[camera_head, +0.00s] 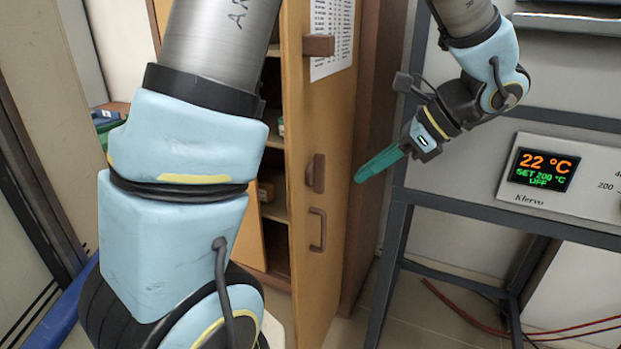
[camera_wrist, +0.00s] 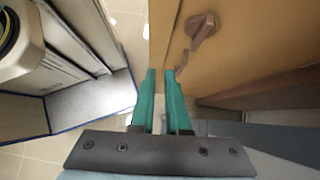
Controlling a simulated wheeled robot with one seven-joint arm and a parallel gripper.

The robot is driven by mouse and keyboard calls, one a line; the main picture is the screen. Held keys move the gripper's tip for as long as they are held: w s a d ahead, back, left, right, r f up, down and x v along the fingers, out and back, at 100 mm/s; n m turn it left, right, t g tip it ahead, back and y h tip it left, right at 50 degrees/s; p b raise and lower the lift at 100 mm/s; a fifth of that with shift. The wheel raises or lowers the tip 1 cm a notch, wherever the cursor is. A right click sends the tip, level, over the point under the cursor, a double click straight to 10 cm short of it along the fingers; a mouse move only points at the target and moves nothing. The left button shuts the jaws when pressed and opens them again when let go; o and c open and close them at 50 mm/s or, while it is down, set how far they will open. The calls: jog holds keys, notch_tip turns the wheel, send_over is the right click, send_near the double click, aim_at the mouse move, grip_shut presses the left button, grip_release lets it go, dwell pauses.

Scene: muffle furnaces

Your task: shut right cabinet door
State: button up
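The wooden cabinet (camera_head: 385,120) stands in the middle of the head view. Its right door (camera_head: 305,110) stands open, with dark shelves showing in the gap to its left. The door bears brown handles (camera_head: 317,230) and a paper sheet near its top. The door panel (camera_wrist: 260,45) also shows in the wrist view, with a handle (camera_wrist: 202,30). My gripper (camera_head: 360,178) has teal fingers, to the right of the door and pointing toward it. In the wrist view my gripper (camera_wrist: 160,72) has a narrow empty gap between its fingers. I see no clear contact with the door.
A furnace panel (camera_head: 565,180) reading 22 °C sits on a dark metal frame (camera_head: 392,245) to the right. Red hoses (camera_head: 465,318) lie on the floor below. My own arm links block the left of the head view. Some floor shows between cabinet and frame.

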jog(key=shift+w+d+r+m, duration=0.15)
jog(key=shift+w+d+m, duration=0.05)
jog(key=shift+d+m, duration=0.1)
jog(key=shift+c, duration=0.7)
jog(key=shift+w+a, duration=0.15)
jog(key=shift+a, duration=0.05)
grip_shut()
jog(key=p, duration=0.3)
send_near(302, 196)
jog(key=x, duration=0.4)
jog(key=shift+f, duration=0.6)
jog(key=shift+w+a+f, duration=0.1)
jog(key=shift+w+a, duration=0.05)
jog(key=shift+a, duration=0.4)
